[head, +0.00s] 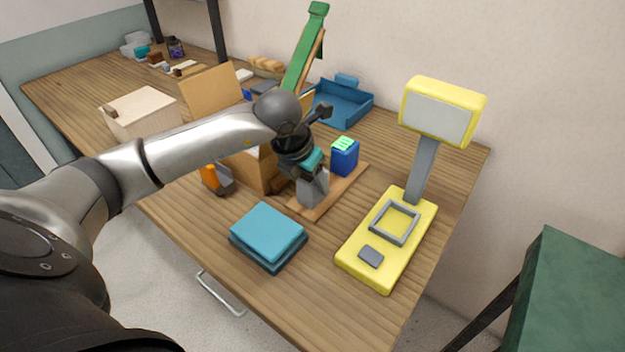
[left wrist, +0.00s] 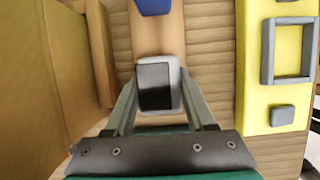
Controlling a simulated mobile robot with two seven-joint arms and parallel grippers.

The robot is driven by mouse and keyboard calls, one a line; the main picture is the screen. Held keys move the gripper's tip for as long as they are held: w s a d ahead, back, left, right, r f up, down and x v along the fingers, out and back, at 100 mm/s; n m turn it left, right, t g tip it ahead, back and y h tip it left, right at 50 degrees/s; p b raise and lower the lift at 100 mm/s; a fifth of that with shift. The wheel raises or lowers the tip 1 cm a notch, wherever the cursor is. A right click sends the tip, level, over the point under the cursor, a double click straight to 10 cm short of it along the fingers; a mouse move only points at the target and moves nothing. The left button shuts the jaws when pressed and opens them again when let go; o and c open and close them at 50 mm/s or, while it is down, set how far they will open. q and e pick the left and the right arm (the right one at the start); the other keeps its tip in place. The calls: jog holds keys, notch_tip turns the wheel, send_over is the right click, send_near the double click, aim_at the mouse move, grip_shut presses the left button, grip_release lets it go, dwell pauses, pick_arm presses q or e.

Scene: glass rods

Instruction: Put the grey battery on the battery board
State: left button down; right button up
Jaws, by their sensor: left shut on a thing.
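The grey battery (head: 313,190) is upright, in the jaws of my left gripper (head: 304,168). In the left wrist view the fingers (left wrist: 160,98) close on both sides of the grey battery (left wrist: 156,87), whose top has a dark face. The battery is at the near end of the wooden battery board (head: 339,193), which also shows in the left wrist view (left wrist: 157,33). I cannot tell whether its base touches the board. A blue battery (head: 345,160) with a green top stands at the far part of the board. My right gripper is out of view.
A cardboard box (head: 255,168) stands left of the board, with an orange and grey object (head: 215,179) beside it. Teal stacked pads (head: 268,232) lie in front. A yellow scale-like device (head: 361,249) is right. A blue tray (head: 345,108) is behind.

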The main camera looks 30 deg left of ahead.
pick_arm(q)
jog(key=shift+c, duration=1.2)
grip_release()
jog(key=shift+f, duration=0.1)
jog(key=p+v, duration=0.1)
jog(key=v, duration=1.1)
jog(key=shift+p, duration=0.4)
